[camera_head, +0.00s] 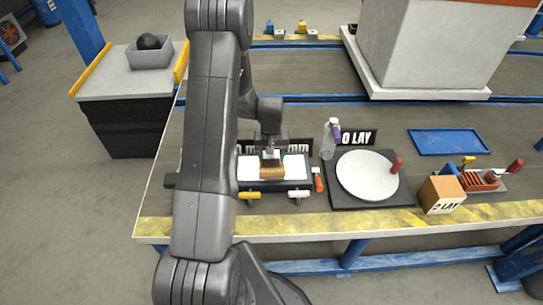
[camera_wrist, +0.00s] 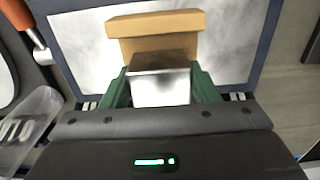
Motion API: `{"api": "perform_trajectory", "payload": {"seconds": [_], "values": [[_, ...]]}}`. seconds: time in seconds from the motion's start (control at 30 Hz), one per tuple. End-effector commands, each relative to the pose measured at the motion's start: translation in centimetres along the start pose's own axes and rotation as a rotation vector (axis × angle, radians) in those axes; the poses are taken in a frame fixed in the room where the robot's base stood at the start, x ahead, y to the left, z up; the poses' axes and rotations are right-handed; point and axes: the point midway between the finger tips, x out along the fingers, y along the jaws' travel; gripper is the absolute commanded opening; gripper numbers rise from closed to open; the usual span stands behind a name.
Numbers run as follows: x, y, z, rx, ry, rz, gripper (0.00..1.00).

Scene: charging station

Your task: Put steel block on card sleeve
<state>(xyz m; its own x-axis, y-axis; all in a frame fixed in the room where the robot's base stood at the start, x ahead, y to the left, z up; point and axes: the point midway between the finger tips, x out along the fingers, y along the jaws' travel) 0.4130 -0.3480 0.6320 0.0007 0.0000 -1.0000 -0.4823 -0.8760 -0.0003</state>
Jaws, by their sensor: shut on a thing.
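The steel block (camera_wrist: 160,82) is a shiny grey block between the green fingers of my gripper (camera_wrist: 160,90) in the wrist view. My gripper (camera_head: 270,154) is shut on it. The tan card sleeve (camera_wrist: 160,22) lies on a pale, dark-framed plate, just beyond the block in the wrist view. In the head view the card sleeve (camera_head: 272,172) shows below the gripper. The block overlaps the sleeve's near part in the wrist view. I cannot tell whether the two touch.
The dark-framed plate (camera_head: 247,173) has yellow and white handles at its front. To its right stand a clear bottle (camera_head: 328,142) and a white disc (camera_head: 367,175) on a dark base. A cardboard box (camera_head: 441,195), a small rack and a blue tray (camera_head: 447,142) lie farther right.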

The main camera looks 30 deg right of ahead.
Motion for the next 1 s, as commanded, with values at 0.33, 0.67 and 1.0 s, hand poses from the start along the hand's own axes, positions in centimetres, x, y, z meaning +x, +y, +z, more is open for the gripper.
{"api": "perform_trajectory", "payload": {"seconds": [0.33,0.67,1.0], "values": [[0.2,0.0,0.0,0.000,0.000,0.000,0.76],[-0.3,0.0,0.0,0.000,0.000,0.000,0.76],[-6.6,0.0,-0.1,0.000,0.005,0.001,0.76]]}}
